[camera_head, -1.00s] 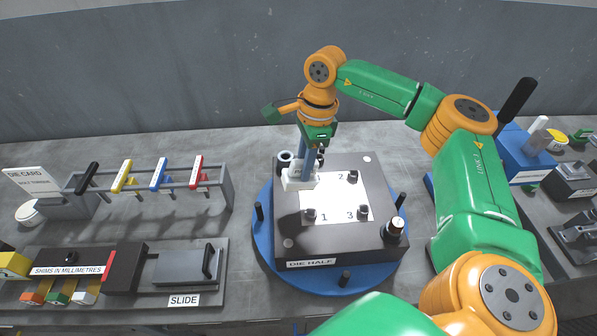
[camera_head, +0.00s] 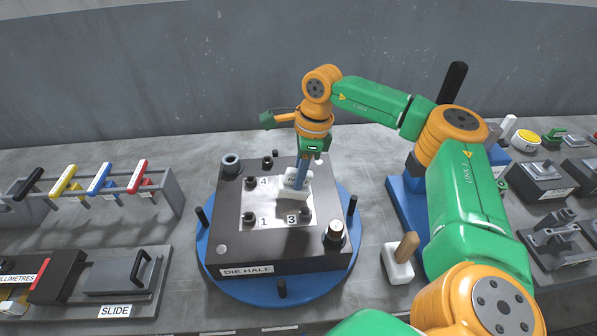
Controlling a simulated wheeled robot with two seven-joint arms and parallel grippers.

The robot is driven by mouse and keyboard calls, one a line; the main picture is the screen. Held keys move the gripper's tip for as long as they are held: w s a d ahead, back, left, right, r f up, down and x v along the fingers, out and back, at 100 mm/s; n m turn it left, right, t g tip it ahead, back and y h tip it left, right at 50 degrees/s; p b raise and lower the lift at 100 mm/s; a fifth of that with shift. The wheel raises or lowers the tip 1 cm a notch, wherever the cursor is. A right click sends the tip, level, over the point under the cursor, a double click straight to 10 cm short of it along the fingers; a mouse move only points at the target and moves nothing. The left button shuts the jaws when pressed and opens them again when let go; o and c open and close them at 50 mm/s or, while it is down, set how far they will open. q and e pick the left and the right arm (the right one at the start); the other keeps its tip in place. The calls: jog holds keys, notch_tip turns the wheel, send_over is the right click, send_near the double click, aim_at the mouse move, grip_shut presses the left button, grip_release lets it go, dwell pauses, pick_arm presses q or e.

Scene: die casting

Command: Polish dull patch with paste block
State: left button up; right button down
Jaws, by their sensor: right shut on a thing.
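My right gripper (camera_head: 308,160) is shut on the blue handle of a white block (camera_head: 293,189), which I take for the paste block. The block is low over the upper right of the bright plate on the die half (camera_head: 235,258), near the 3 mark, and seems to touch the plate. The plate (camera_head: 270,215) shows marks 1, 3 and 4 and short dark pins. A lighter area shows beside the block, but the dull patch's edges are not clear. My left gripper is not in view.
The die half sits on a blue round turntable (camera_head: 285,297) with upright dark pegs. A white block with a brown handle (camera_head: 398,272) stands on the bench to its right.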

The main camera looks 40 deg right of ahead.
jog(key=shift+a+r, duration=0.1)
jog(key=shift+a, duration=0.1)
jog(key=shift+d+f, duration=0.15)
jog(key=shift+f, duration=0.15)
jog(key=shift+f+b, duration=0.4)
jog(key=shift+b, duration=0.1)
